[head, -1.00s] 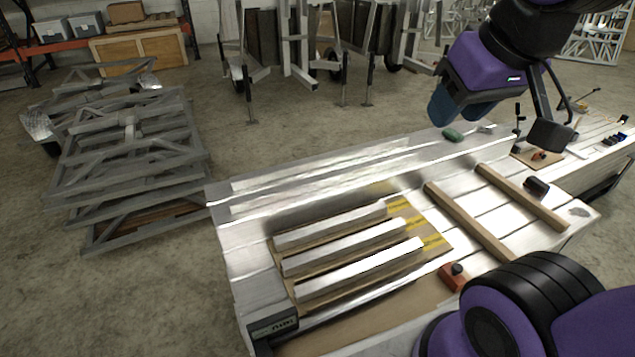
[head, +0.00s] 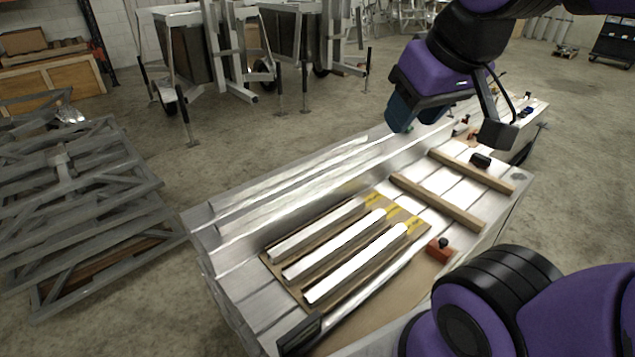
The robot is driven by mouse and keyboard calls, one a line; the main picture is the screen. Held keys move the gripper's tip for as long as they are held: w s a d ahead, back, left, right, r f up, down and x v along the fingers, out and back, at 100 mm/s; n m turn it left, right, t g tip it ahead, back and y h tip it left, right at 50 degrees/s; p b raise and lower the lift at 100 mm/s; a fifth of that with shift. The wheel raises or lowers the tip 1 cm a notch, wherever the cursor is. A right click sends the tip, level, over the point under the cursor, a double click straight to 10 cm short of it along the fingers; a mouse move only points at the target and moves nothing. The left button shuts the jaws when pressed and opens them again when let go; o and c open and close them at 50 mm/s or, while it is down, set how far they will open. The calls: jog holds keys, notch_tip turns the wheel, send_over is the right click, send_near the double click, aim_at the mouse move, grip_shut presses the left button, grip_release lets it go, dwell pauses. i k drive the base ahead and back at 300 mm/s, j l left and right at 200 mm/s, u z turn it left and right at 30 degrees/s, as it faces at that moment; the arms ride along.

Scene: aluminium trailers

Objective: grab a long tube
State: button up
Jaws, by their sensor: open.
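Three long silvery tubes lie side by side on a brown board (head: 273,262) on the metal bench: a far tube (head: 318,231), a middle tube (head: 335,246) and a near tube (head: 357,264). Yellow marks show on the board at their right ends. Longer metal lengths (head: 290,187) run along the bench's back edge. My gripper (head: 445,125) hangs above the bench's far right part, to the right of the tubes and clear of them. Its jaws are apart, with a blue finger at left and a dark finger at right, and nothing shows between them.
Two wooden strips (head: 437,203) lie across the bench right of the tubes. A red block with a black knob (head: 439,250) and a black object (head: 480,160) sit nearby. Stacked grey frames (head: 80,200) stand at left, with bare floor (head: 215,160) behind the bench.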

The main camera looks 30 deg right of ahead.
aim_at(225, 225)
jog(key=i+j+z, duration=0.1)
jog(key=j+z, duration=0.3)
jog(key=j, duration=0.15)
jog(key=j+z, duration=0.85)
jog(key=j, duration=0.2)
jog(key=j+z, duration=0.2)
jog(key=j, duration=0.2)
jog(key=k+j+z, duration=0.15)
jog(key=j, duration=0.2)
jog(key=k+j+z, duration=0.2)
jog(key=j, duration=0.15)
jog(key=j+z, duration=0.2)
jog(key=j, duration=0.2)
jog(key=i+j+z, duration=0.2)
jog(key=j, duration=0.6)
jog(key=j+z, duration=0.15)
jog(key=j, duration=0.65)
jog(key=i+j+z, duration=0.2)
jog(key=j, duration=0.65)
jog(key=k, duration=0.05)
